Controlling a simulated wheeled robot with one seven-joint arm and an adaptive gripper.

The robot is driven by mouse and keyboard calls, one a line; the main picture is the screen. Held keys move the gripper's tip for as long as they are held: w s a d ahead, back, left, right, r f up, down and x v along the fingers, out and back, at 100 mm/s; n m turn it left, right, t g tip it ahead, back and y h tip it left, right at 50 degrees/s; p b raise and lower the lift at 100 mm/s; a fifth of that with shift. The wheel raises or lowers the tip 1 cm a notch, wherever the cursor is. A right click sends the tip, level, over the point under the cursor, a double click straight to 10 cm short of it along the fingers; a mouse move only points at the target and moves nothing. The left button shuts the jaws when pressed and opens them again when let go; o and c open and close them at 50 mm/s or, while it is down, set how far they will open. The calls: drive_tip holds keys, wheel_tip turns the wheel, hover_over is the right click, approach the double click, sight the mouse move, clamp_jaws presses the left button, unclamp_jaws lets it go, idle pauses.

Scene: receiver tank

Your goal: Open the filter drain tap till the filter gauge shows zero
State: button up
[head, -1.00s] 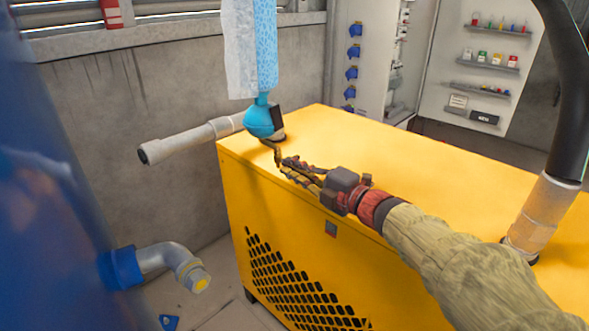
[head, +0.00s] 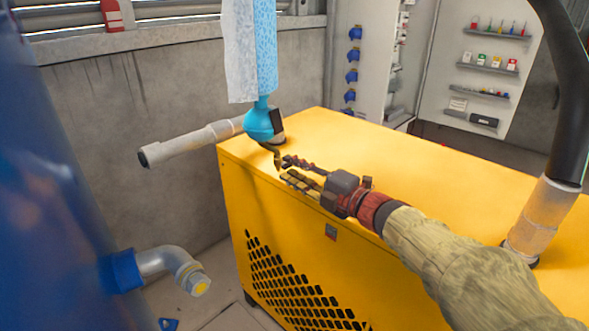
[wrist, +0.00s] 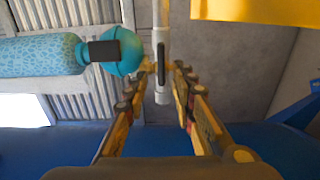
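The filter is a tall blue transparent column with a turquoise bulb (head: 262,122) at its bottom, above the back left corner of the yellow cabinet. The bulb also shows in the wrist view (wrist: 122,50). A small dark, brass-toned tap (head: 277,157) hangs below the bulb. A black block (head: 278,121) sits beside the bulb; it may be the gauge, but no dial or reading shows. My gripper (head: 283,168) is open, its fingertips close to the tap. In the wrist view the fingers are apart (wrist: 163,70); I cannot tell whether they touch the tap.
The yellow cabinet (head: 400,170) lies under my arm. A pale pipe (head: 190,145) sticks out left of the filter. A large blue tank (head: 45,180) stands at the left, with a metal elbow (head: 165,258). A thick black hose (head: 570,110) rises at the right.

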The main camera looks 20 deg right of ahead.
drive_tip(key=v, duration=1.2)
drive_tip(key=shift+r, duration=0.1)
drive_tip(key=d+r+m+h+p, duration=0.4)
drive_tip(key=d+r+m+h, duration=0.25)
drive_tip(key=m+h, duration=0.75)
drive_tip(key=s+a+f+m+g+y+p, duration=0.1)
drive_tip(key=s+a+f+m+g, duration=0.4)
drive_tip(key=s, duration=0.5)
drive_tip(key=s+a+f+m+g+y+p, duration=0.2)
drive_tip(key=s+a+f+m+g+y, duration=0.2)
drive_tip(key=s+a+f, duration=0.3)
drive_tip(key=s+f+m+g, duration=0.1)
drive_tip(key=s, duration=0.2)
